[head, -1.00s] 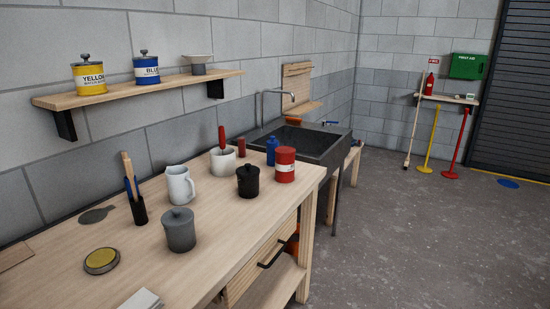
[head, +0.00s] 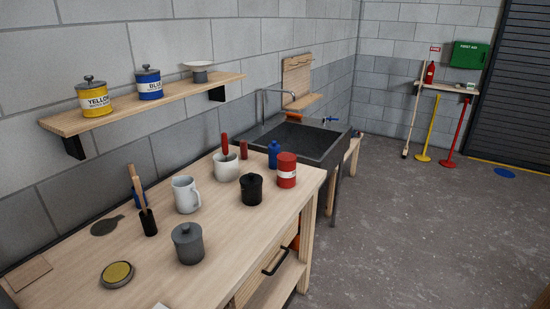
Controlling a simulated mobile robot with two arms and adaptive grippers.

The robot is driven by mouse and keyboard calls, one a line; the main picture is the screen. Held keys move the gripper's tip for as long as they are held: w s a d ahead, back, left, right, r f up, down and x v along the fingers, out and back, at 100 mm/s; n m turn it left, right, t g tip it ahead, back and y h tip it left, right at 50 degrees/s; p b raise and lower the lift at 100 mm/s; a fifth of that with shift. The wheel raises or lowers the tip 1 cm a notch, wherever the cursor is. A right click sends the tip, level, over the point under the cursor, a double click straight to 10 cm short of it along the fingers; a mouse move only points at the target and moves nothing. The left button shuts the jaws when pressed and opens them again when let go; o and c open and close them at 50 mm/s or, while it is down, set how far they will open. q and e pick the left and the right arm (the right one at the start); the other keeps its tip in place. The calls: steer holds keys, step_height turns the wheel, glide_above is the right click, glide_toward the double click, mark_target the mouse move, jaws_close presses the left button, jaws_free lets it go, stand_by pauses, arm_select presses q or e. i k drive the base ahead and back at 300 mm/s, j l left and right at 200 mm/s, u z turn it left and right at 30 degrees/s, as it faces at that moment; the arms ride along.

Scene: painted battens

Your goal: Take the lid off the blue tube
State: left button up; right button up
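A blue tin labelled BLUE (head: 149,86) stands upright on the wall shelf. Its dark lid with a knob (head: 148,70) sits on top. A small blue bottle with a narrow cap (head: 274,155) stands on the workbench near the sink. I cannot tell from the picture whether the tin or the bottle is the blue tube. Neither of my grippers is in view.
On the shelf (head: 190,95), a yellow tin (head: 96,99) and a scale-like dish (head: 200,72) flank the blue tin. The workbench (head: 130,243) holds a grey lidded pot (head: 188,245), black pot (head: 251,190), white jug (head: 186,195) and red tin (head: 287,171).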

mark_target(274, 149)
steer(key=i+l, duration=0.15)
steer(key=l, duration=0.15)
steer(key=i+l, duration=0.2)
steer(key=l, duration=0.15)
steer(key=i+l, duration=0.15)
steer(key=l, duration=0.15)
steer(key=i+l, duration=0.2)
steer(key=l, duration=0.15)
